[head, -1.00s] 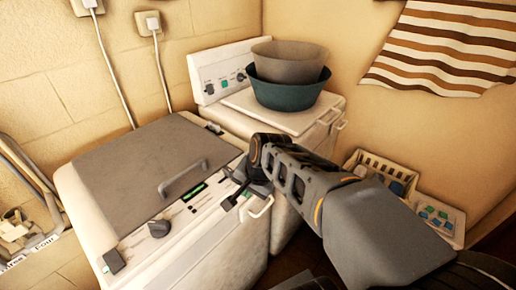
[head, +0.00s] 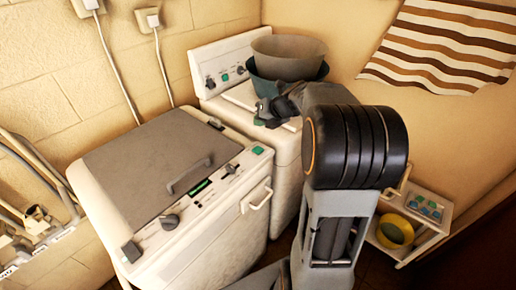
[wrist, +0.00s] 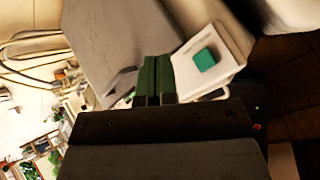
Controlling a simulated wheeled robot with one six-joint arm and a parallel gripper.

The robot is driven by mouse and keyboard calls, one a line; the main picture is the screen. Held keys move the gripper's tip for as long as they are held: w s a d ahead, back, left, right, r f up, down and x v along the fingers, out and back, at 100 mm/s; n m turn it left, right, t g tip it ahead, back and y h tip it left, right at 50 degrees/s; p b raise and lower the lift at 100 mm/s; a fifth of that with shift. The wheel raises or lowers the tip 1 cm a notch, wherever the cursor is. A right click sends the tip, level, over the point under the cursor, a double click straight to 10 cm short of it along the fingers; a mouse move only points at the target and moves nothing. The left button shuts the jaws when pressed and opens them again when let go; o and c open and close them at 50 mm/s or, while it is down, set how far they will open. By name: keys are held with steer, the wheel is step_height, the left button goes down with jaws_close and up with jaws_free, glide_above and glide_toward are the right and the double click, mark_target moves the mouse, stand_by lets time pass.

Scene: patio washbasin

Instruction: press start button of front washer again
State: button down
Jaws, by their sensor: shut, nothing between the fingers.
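The front washer (head: 225,250) has a grey lid (head: 140,155) and a sloped white control panel with knobs and a small green display (head: 199,187). A square green button (head: 258,150) sits at the panel's far right corner and is fully visible. The green button (wrist: 206,60) also shows in the wrist view, on the white panel's corner. My gripper (head: 266,114) is shut and empty, apart from the button, in front of the back washer's top in the head view. Its green fingers (wrist: 157,62) lie side by side in the wrist view, left of the button.
The back washer (head: 222,62) carries a stack of two bowls (head: 289,57), partly hidden by my arm. A low white shelf (head: 410,245) with a yellow round item (head: 395,231) stands at the right. Pipes (head: 30,165) run along the left wall.

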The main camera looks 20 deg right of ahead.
steer(key=shift+f, duration=0.15)
steer(key=b, duration=0.8)
glide_above(259, 149)
step_height(259, 149, down, 6)
steer(key=shift+d+f, duration=0.1)
steer(key=shift+f, duration=0.15)
steer(key=shift+f+b, duration=0.5)
steer(key=shift+f, duration=0.55)
steer(key=shift+f, duration=0.9)
stand_by(1.5)
steer(key=shift+r, duration=0.15)
stand_by(0.6)
steer(key=shift+r+p, duration=0.8)
steer(key=shift+p, duration=0.35)
steer(key=shift+r, duration=0.1)
step_height(259, 149, up, 5)
steer(key=p, duration=0.5)
steer(key=shift+p, duration=0.35)
